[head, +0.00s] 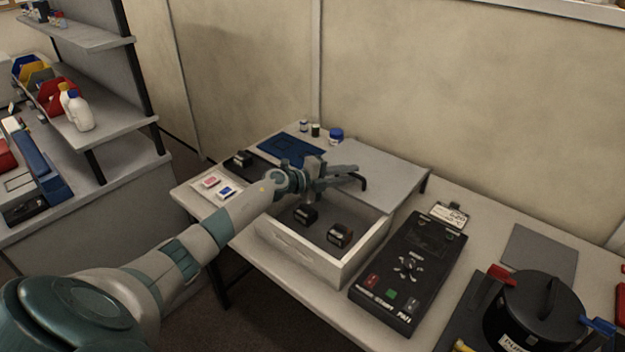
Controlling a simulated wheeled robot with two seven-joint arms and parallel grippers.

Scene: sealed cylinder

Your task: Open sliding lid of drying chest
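The drying chest (295,258) is a pale open-topped box in the middle of the bench. Its flat grey lid (385,170) lies toward the back, and the front part of the chest is uncovered. Two small dark blocks show inside, one (305,215) near the middle and one (340,235) toward the front right. My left gripper (350,176) is over the chest by the lid's front edge, its fingers pointing right beside a dark curved piece that may be the lid's handle. I cannot tell whether the fingers touch or grip it. My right gripper is out of view.
Small cards (210,182), a blue mat (290,148) and small jars (336,134) lie left and behind. The wall is close behind the bench.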

